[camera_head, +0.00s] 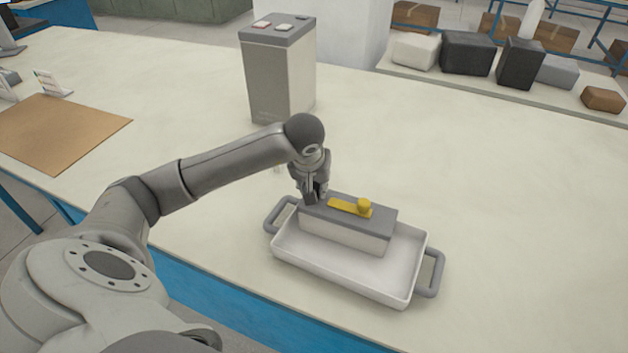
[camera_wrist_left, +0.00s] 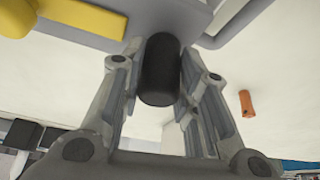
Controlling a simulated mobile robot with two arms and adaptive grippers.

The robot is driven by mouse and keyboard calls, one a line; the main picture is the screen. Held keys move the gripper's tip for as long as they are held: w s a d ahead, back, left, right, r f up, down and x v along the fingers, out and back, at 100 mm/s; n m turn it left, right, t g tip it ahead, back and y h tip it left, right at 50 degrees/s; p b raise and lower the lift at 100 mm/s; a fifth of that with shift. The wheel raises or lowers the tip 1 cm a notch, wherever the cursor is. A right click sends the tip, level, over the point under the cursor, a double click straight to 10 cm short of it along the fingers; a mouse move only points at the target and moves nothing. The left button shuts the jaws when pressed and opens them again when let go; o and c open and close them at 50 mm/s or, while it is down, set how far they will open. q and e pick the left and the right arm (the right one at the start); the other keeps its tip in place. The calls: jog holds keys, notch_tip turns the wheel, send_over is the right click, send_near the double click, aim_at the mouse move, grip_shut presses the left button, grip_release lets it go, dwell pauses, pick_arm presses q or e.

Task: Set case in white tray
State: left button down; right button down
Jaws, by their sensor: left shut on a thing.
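The case (camera_head: 343,234) is a long box with pale sides and a dark grey top that carries a yellow bar and knob. It is within the white tray (camera_head: 340,279), along its far side; I cannot tell if it bears fully on the tray floor. The tray has a grey handle at each end. My left gripper (camera_head: 314,197) is at the case's left end, shut on a black post of the case. The left wrist view shows the black post (camera_wrist_left: 160,70) between the fingers, with the yellow bar (camera_wrist_left: 83,17) beside it. My right gripper is not in view.
A tall grey and white unit (camera_head: 280,75) stands behind the tray. A brown mat (camera_head: 62,133) lies at the left. Several boxes and bags stand on a shelf at the back right. The table right of the tray is clear. A small orange cylinder (camera_wrist_left: 246,103) shows in the left wrist view.

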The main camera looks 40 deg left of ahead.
pick_arm(q)
jog(key=shift+f, duration=0.1)
jog(key=c, duration=1.4)
grip_release()
jog(key=o, duration=0.3)
jog(key=shift+r, duration=0.2)
jog(key=b+v, duration=0.1)
jog(key=v, duration=1)
jog(key=shift+s+d+r+b, duration=0.15)
jog(key=shift+s+r+b, duration=0.1)
jog(key=shift+r+b, duration=0.1)
